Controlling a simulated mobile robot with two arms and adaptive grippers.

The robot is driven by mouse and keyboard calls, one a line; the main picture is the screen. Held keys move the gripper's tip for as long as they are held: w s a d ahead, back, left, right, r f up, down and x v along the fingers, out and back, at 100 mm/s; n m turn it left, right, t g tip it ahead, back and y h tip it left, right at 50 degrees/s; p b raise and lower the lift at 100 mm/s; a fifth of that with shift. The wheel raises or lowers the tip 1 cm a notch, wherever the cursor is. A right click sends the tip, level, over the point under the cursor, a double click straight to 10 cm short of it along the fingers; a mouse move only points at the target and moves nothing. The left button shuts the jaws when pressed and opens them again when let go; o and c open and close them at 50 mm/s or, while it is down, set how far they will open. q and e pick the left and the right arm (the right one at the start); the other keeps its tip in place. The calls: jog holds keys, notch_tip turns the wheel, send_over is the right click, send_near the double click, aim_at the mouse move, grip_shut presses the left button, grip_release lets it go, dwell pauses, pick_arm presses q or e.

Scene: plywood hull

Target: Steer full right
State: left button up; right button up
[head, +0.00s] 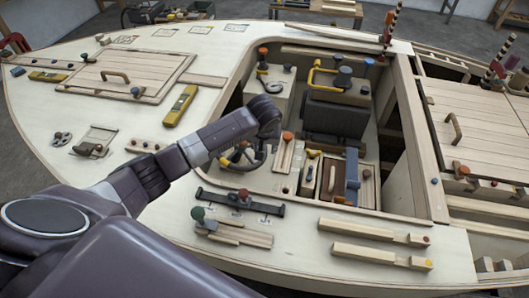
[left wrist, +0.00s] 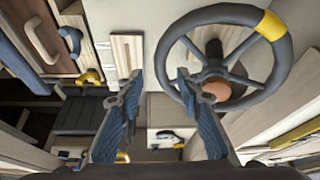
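The steering wheel (head: 243,157) is a dark ring with spokes, set in the cockpit well. It also shows in the left wrist view (left wrist: 164,52), with a yellow band on its upper right rim and an orange-brown knob near its lower part. My right gripper is not in view.
A dark seat (head: 334,114) and a yellow curved handle (head: 314,76) stand further back in the well. A panel with levers and a blue part (head: 351,170) lies right of the wheel. A dark bar (head: 240,201) sits on the deck in front.

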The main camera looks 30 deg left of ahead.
pick_arm(q)
jog(key=shift+x, duration=2.8)
jog(key=shift+f, duration=0.1)
jog(key=shift+c, duration=0.6)
grip_shut()
